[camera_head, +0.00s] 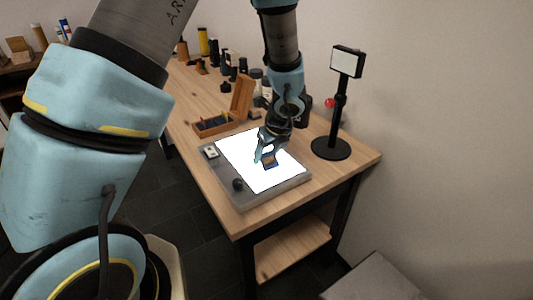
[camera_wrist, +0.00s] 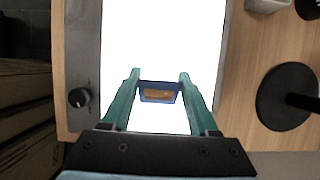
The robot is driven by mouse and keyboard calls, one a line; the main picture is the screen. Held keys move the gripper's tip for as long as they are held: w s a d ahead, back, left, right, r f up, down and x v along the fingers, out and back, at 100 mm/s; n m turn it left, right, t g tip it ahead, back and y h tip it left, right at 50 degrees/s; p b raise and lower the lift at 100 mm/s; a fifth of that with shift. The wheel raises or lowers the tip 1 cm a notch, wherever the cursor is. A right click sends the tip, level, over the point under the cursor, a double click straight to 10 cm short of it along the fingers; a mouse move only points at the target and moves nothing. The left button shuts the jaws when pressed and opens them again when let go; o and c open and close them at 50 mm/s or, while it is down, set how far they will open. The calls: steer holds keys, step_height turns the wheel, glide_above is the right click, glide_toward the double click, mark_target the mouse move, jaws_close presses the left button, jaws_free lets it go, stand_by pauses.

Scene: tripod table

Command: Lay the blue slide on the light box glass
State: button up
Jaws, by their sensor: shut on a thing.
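The light box (camera_head: 231,194) lies on the wooden table, its white glass (camera_head: 240,150) brightly lit. Its grey frame also shows in the wrist view (camera_wrist: 82,60). My gripper (camera_head: 264,158) is above the glass, with its teal fingers (camera_wrist: 158,88) on either side of the blue slide (camera_wrist: 159,98). The slide has a blue frame and an orange-brown middle, and also shows in the head view (camera_head: 270,163). My gripper is shut on the slide, over the glass. I cannot tell whether the slide touches the glass.
A black stand with a square head (camera_head: 346,62) stands right of the light box. An open wooden box (camera_head: 214,126) is behind it. Several dark bottles and a yellow cylinder (camera_head: 203,41) stand farther back. A black knob (camera_wrist: 79,97) is on the light box frame.

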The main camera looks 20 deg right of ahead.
steer(key=shift+f, duration=0.25)
steer(key=o, duration=1.4)
steer(key=shift+c, duration=0.2)
steer(key=v, duration=1)
steer(key=shift+r, duration=0.4)
steer(key=shift+s, duration=0.1)
